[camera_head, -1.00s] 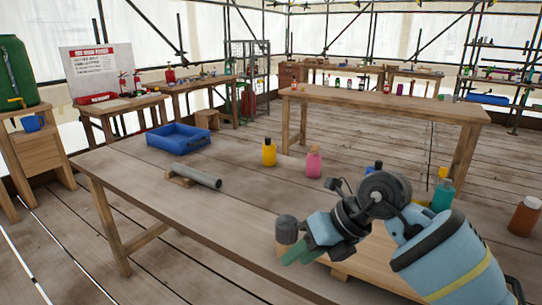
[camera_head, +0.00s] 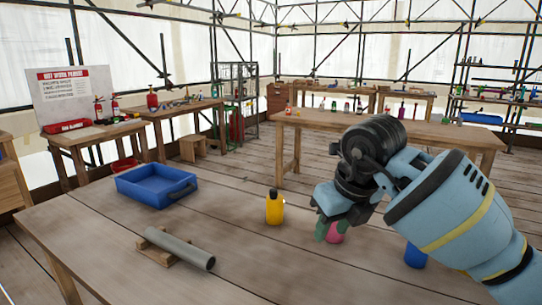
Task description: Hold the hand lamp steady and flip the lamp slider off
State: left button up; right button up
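A grey tube (camera_head: 180,248), which looks like the hand lamp, lies in a low wooden cradle (camera_head: 150,250) on the near table. Its slider is too small to make out. My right gripper (camera_head: 333,228) is at the right, pointing down, in front of the pink bottle (camera_head: 335,238). Its green fingers look apart, with pink showing between them. I cannot tell whether they touch the bottle. The gripper is well to the right of the grey tube. My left gripper is not in view.
A blue tray (camera_head: 145,197) and a yellow bottle (camera_head: 274,210) stand on the near table (camera_head: 90,240). A blue bottle (camera_head: 415,256) stands below my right arm. The tabletop between tube and yellow bottle is clear. Another wooden table (camera_head: 420,130) stands behind.

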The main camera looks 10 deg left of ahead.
aim_at(273, 192)
jog(key=i+j, duration=0.7)
jog(key=i, duration=0.2)
